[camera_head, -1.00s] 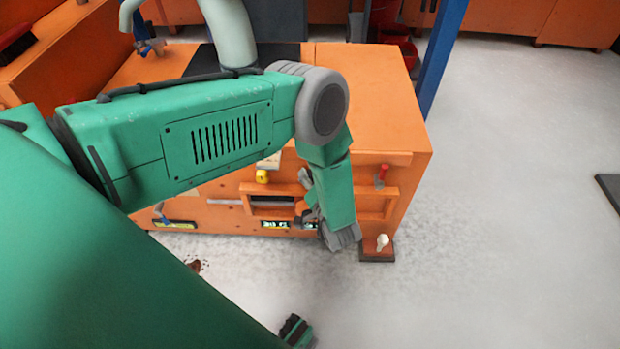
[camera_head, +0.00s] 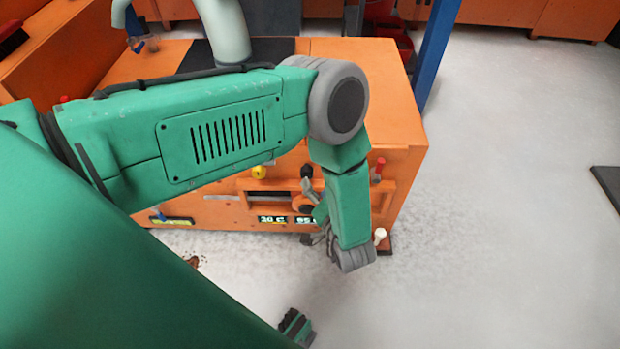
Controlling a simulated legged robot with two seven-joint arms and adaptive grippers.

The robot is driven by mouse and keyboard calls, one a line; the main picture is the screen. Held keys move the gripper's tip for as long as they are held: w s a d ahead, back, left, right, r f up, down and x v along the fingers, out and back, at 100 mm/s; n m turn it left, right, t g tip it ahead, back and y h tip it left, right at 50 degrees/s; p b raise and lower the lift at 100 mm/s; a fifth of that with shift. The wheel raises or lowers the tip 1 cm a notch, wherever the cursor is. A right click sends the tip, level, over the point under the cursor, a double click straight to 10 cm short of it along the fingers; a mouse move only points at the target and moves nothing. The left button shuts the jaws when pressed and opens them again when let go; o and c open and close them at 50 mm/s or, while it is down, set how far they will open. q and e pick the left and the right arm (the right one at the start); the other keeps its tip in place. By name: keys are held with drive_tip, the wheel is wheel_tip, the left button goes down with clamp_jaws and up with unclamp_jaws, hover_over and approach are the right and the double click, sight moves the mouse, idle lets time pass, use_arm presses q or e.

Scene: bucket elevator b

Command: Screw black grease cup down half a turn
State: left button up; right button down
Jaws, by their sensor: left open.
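A small dark round knob (camera_head: 306,171), which looks like the black grease cup, shows on the front of the orange machine (camera_head: 385,110). My left arm reaches in from the left and bends down in front of the machine. My left gripper (camera_head: 313,205) is at the end of it, close below and beside the dark knob. The gripper is open and mostly hidden behind my green forearm, with grey finger parts showing. I cannot tell whether a finger touches the knob.
A yellow cup (camera_head: 259,172) is left of the dark knob. A red-topped fitting (camera_head: 377,169) and a white knob (camera_head: 380,235) are to the right. Lit displays (camera_head: 272,219) sit low on the front. A blue post (camera_head: 436,55) stands behind.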

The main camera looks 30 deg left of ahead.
use_arm(q)
drive_tip(key=shift+v, duration=2.35)
